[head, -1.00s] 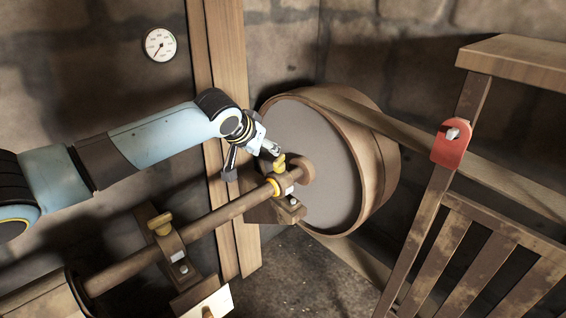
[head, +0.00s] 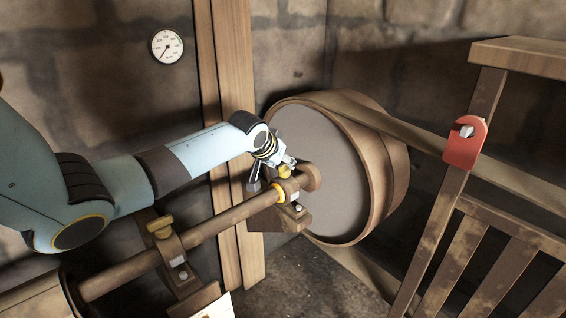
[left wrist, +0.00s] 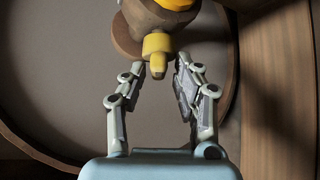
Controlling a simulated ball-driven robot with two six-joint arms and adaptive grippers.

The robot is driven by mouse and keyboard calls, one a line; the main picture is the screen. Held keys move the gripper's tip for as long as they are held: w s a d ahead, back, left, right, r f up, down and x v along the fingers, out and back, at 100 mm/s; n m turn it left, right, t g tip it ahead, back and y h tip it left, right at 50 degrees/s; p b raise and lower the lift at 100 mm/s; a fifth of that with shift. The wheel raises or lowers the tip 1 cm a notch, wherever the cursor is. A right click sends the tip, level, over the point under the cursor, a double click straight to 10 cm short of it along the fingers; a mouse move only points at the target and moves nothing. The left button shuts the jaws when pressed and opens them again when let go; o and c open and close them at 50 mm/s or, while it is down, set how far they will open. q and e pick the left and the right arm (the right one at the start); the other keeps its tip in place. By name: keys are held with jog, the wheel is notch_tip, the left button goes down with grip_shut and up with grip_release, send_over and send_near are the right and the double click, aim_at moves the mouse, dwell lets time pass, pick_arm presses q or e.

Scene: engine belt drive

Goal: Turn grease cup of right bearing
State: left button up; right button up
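The right bearing (head: 291,214) carries the shaft beside the big drum. Its yellow grease cup (head: 284,172) stands on top. My left gripper (head: 288,162) is at this cup in the head view, its fingers small and partly hidden. In the left wrist view, the cup (left wrist: 157,51) points toward my palm, and my left gripper (left wrist: 157,72) is open with a fingertip on each side of the cup's narrow end. A gap shows on both sides, so the fingers do not visibly grip it. My right gripper is not in view.
The shaft (head: 225,219) runs between the bearings to the drum (head: 320,170). A belt (head: 430,148) leads right, past a wooden frame with a red plate (head: 464,142). A gauge (head: 167,46) hangs on the wall.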

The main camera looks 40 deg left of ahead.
pick_arm(q)
grip_shut()
jog(key=shift+m+h, duration=0.4)
jog(key=shift+m, duration=0.2)
jog(key=shift+a+f+m+h, duration=0.1)
jog(key=shift+f+m+h, duration=0.05)
jog(key=shift+m+h, duration=0.25)
jog(key=shift+f+m+h+b, duration=0.15)
jog(key=shift+m+h+b, duration=0.45)
jog(key=shift+m+b, duration=0.3)
jog(key=shift+h+b, duration=0.3)
jog(key=shift+b, duration=0.1)
jog(key=shift+r+m, duration=0.2)
jog(key=shift+m, duration=0.1)
